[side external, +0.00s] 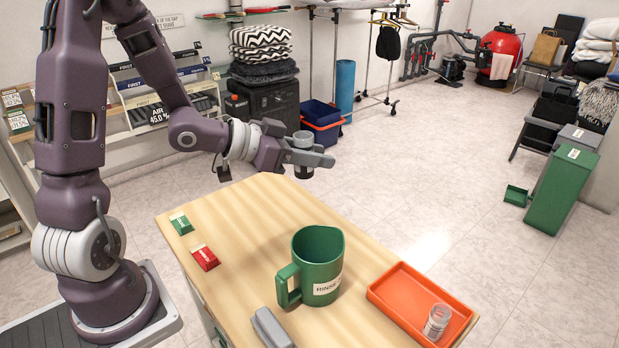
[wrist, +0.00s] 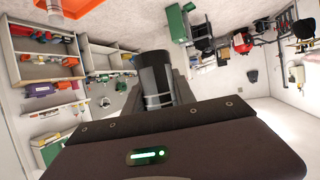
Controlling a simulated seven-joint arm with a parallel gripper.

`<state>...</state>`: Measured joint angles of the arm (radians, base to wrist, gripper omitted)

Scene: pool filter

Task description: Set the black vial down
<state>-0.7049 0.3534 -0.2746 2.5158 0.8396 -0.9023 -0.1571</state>
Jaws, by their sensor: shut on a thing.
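My gripper (side external: 304,156) is shut on the black vial (side external: 303,172) and holds it in the air, level with or just past the far end of the wooden table. The fingers hide much of the vial in the side external view. In the wrist view the dark vial (wrist: 155,72) sits between the two grey fingers (wrist: 157,92), with a pale band near its lower end. It looks about upright in the side external view.
The wooden table (side external: 243,215) carries a green jug (side external: 322,262), an orange tray (side external: 392,307) with a clear vial (side external: 437,321), a red block (side external: 204,257), a green block (side external: 181,224) and a grey object (side external: 270,327). The table's far part is clear.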

